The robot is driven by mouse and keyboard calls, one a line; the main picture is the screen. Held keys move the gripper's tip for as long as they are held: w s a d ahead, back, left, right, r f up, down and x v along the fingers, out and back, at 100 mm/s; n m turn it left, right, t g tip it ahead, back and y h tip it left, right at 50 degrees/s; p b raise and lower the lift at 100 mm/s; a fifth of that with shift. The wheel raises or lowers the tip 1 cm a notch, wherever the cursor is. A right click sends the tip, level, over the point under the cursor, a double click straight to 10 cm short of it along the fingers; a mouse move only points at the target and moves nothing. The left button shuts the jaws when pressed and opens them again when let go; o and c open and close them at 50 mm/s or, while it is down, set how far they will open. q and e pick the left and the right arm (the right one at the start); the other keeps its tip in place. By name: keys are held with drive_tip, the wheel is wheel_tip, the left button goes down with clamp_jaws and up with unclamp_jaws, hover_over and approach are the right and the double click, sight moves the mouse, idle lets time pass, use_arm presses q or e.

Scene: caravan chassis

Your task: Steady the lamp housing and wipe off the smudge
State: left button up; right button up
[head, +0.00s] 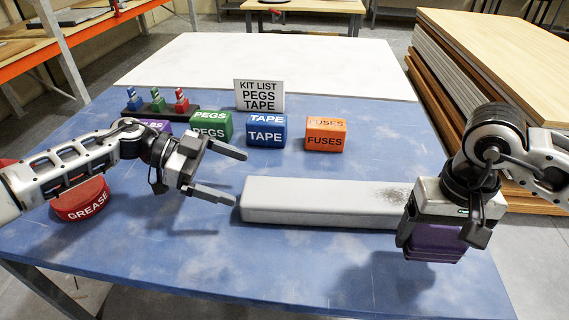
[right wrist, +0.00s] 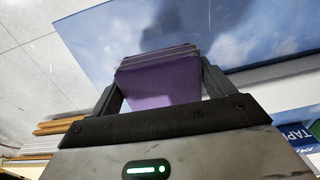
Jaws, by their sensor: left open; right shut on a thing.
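The lamp housing (head: 310,202) is a long pale grey bar lying on the blue table. A dark speckled smudge (head: 388,195) is on its top near the right end. My left gripper (head: 238,176) is open and empty by the housing's left end, its fingers pointing right; I cannot tell whether the lower finger touches it. My right gripper (head: 436,238) is shut on a purple block (head: 432,246) beside the housing's right end, which it partly hides. The right wrist view shows the layered purple block (right wrist: 160,82) between both fingers.
Behind the housing stand a green PEGS box (head: 211,126), a blue TAPE box (head: 266,132), an orange FUSES box (head: 325,135) and a KIT LIST sign (head: 259,94). A red GREASE tin (head: 81,200) sits at left. The table's front middle is clear.

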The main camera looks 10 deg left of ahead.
sight(270, 188)
use_arm(q)
drive_tip(key=b+x, duration=0.3)
drive_tip(key=x, duration=0.4)
drive_tip(key=shift+d+f, duration=0.25)
use_arm(e)
wheel_tip(270, 188, down, 4)
use_arm(q)
drive_tip(key=shift+w+d+f+b, duration=0.1)
drive_tip(key=shift+d+b, duration=0.3)
drive_tip(key=shift+d, duration=0.25)
use_arm(e)
drive_tip(key=shift+f, duration=0.2)
use_arm(q)
drive_tip(key=c, duration=1.2)
